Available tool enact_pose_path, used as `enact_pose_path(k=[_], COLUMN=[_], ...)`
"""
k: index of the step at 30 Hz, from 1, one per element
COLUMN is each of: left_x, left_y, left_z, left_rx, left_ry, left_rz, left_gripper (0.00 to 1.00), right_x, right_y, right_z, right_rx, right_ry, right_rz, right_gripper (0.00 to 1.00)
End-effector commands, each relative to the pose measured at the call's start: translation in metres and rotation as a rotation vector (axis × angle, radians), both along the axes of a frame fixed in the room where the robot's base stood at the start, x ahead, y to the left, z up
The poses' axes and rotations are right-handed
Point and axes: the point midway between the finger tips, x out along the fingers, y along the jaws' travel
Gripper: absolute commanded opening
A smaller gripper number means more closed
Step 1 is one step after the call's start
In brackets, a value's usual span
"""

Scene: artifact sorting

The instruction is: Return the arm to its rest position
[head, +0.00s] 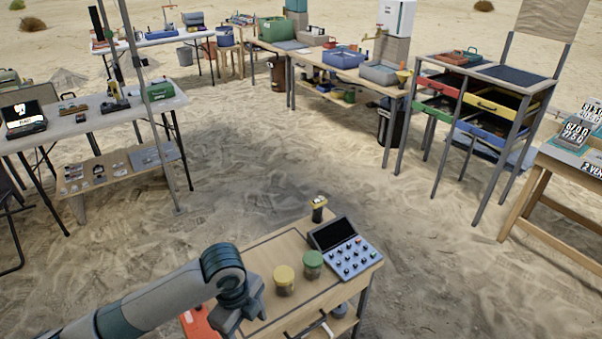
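My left arm comes in from the lower left and reaches over the near wooden table (262,262). Its dark end with the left gripper (238,308) points down above the table's left part. The fingers cannot be made out, so I cannot tell whether it is open or shut or holds anything. My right gripper is not in view.
On the near table stand a yellow-lidded jar (284,280), a green-lidded jar (313,265), a button panel with screen (345,249) and a small dark canister (319,209). A red object (200,322) lies beside my arm. Open sand (270,165) separates the other tables.

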Motion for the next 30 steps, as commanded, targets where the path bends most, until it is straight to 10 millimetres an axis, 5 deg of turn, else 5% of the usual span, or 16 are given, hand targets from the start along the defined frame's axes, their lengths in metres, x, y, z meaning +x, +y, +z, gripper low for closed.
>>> enact_pose_path(k=[8,17,23,30], left_x=[-0.024,-0.063,-0.089,-0.126], left_y=[-0.026,-0.051,-0.044,-0.008], left_z=[-0.014,-0.029,-0.038,-0.052], left_rx=[-0.099,-0.268,-0.348,-0.384], left_ry=[-0.009,-0.010,-0.002,-0.001], left_rz=[0.143,0.502,0.801,1.196], left_gripper=[0.66,0.66,0.66,0.66], right_x=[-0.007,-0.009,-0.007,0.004], right_y=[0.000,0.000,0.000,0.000], right_z=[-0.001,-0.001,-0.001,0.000], right_rx=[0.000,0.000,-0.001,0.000], right_ry=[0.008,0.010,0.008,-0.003], right_rz=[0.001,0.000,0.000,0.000], right_gripper=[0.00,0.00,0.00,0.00])
